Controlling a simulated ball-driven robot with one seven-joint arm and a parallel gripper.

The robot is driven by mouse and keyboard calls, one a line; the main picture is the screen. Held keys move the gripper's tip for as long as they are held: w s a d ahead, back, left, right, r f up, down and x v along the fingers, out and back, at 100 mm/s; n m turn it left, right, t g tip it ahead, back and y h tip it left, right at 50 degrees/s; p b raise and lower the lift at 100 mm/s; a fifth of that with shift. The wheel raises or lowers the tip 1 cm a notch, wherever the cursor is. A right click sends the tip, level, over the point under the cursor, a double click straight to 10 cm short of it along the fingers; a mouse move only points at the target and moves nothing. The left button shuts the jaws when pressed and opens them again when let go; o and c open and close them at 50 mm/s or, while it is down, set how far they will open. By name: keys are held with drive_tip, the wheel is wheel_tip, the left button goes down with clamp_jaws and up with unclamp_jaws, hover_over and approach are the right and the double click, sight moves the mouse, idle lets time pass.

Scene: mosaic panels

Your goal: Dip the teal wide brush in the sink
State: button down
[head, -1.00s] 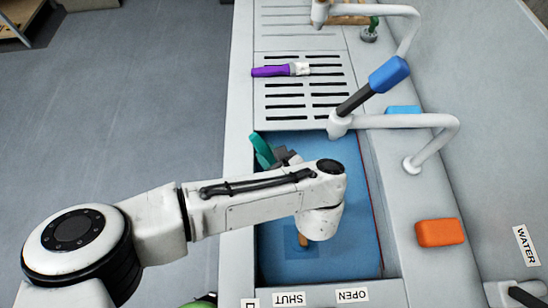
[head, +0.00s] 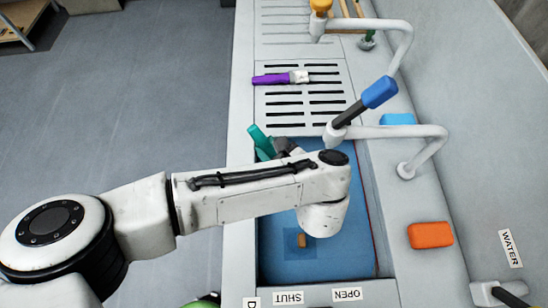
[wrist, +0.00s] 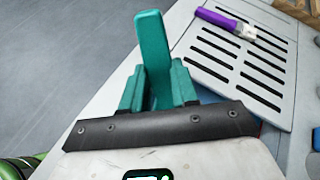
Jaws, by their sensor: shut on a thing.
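My gripper (head: 277,149) is shut on the teal wide brush (head: 259,136), over the left side of the blue sink (head: 346,258) near its far end. In the wrist view the teal brush (wrist: 152,50) stands up between teal side pieces, just beyond the dark bar of my gripper (wrist: 156,92). Its narrow end points away from my wrist. I cannot make out its bristles. My arm covers part of the sink, and I cannot tell how high the brush is above it.
A purple brush (head: 280,78) lies on the slotted drainboard (head: 334,123) beyond the sink. A tap with a blue-tipped lever (head: 380,91) reaches over the sink's far right. An orange block (head: 430,235) and a blue block (head: 397,119) lie on the right ledge. A small brown thing (head: 302,241) is in the sink.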

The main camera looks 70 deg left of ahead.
sight(262, 133)
drive_tip(key=shift+r, duration=2.3)
